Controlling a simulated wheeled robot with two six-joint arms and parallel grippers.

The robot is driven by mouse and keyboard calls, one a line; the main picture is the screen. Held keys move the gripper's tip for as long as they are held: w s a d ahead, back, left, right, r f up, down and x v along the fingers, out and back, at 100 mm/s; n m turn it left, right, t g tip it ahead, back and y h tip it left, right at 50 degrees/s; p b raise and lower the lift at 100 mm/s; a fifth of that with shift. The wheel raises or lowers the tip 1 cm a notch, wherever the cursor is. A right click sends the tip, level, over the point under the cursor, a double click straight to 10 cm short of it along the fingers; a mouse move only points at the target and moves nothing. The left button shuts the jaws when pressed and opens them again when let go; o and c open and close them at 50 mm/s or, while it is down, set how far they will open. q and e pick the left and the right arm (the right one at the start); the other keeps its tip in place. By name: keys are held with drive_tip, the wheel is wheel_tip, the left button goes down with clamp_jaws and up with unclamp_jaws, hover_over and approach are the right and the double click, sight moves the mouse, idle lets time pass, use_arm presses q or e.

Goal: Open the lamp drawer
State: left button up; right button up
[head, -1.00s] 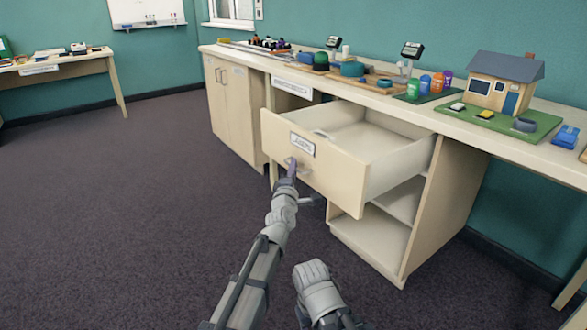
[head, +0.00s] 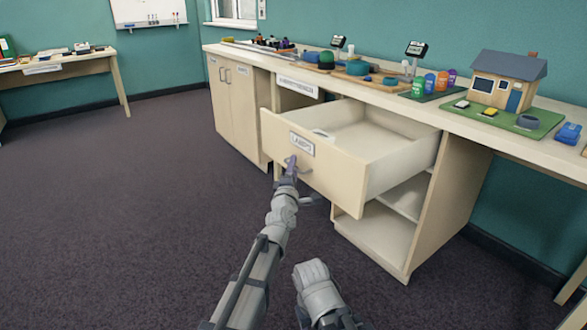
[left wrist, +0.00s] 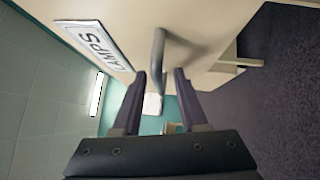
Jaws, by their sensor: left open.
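The lamp drawer (head: 340,178), labelled LAMPS, stands well out of its cream cabinet (head: 452,190). The part of its inside that shows looks mostly bare, with a small flat pale thing behind the front panel. My left gripper (head: 290,165) is at the drawer's front, by the grey bar handle (head: 304,172). In the left wrist view the handle (left wrist: 158,48) lies between the tips of the open fingers (left wrist: 160,75), with gaps showing beside it. The LAMPS label (left wrist: 95,42) is to the left there. My right gripper is not visible; only part of that arm shows.
The long counter (head: 545,152) carries a model house (head: 507,82) on a green board, coloured canisters and several small items. Open shelves (head: 385,232) lie below the drawer. Dark carpet (head: 130,210) is clear to the left. Another table (head: 90,67) stands far left.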

use_arm(q)
drive_tip(key=s+a+f+b, duration=0.1)
drive_tip(key=s, duration=0.6)
drive_tip(key=shift+s, duration=0.3)
